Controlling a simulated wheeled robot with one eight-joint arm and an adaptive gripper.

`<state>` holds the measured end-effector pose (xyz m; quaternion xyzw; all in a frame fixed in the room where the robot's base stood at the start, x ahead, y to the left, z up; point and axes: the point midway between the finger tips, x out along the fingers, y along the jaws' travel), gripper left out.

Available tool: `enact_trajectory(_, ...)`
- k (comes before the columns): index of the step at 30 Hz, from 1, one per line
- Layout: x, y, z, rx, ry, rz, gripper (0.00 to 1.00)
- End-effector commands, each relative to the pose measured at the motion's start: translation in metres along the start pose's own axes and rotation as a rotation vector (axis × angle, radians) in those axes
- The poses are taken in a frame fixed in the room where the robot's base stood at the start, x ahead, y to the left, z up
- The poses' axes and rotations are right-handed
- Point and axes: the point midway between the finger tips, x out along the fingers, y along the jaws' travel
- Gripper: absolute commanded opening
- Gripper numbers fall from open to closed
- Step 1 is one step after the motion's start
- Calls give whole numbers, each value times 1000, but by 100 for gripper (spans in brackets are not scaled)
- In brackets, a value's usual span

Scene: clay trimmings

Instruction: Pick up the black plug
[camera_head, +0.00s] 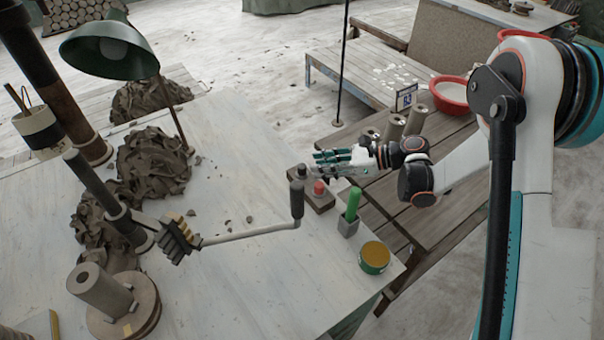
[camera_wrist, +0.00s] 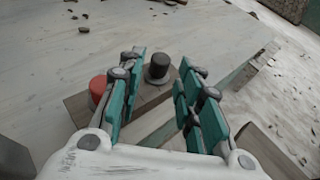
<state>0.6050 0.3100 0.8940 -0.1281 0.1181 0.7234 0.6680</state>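The black plug (camera_wrist: 159,66) stands upright in a wooden block (camera_wrist: 150,95), beside a red plug (camera_wrist: 98,86). In the head view the black plug (camera_head: 301,171) shows at the back left of the block, with the red plug (camera_head: 319,188) to its right and nearer. My gripper (camera_head: 318,163) is just behind and right of the black plug, pointing left. In the wrist view my gripper (camera_wrist: 162,60) is open, its teal fingers spread to either side of the plug's line. Nothing is between the fingers; I cannot tell the exact gap to the plug.
A crank (camera_head: 250,236) with a dark upright grip stands close left of the block. A green-handled object in a grey holder (camera_head: 348,226) and a yellow-topped tin (camera_head: 374,258) stand to the right. Clay trimmings (camera_head: 150,163) lie at left under a green lamp (camera_head: 108,50). The tabletop middle is mostly clear.

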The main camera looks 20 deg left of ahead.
Motion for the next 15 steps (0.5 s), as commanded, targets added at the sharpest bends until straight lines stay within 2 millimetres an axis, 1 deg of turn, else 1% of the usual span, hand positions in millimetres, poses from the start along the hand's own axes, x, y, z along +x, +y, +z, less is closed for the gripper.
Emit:
enact_trajectory(4,15,-1,-2,0,0,1,32)
enact_trajectory(10,44,-1,-2,0,0,2,32)
enact_trajectory(12,49,-2,-2,0,0,1,32)
enact_trajectory(15,50,-2,-1,1,0,-1,32)
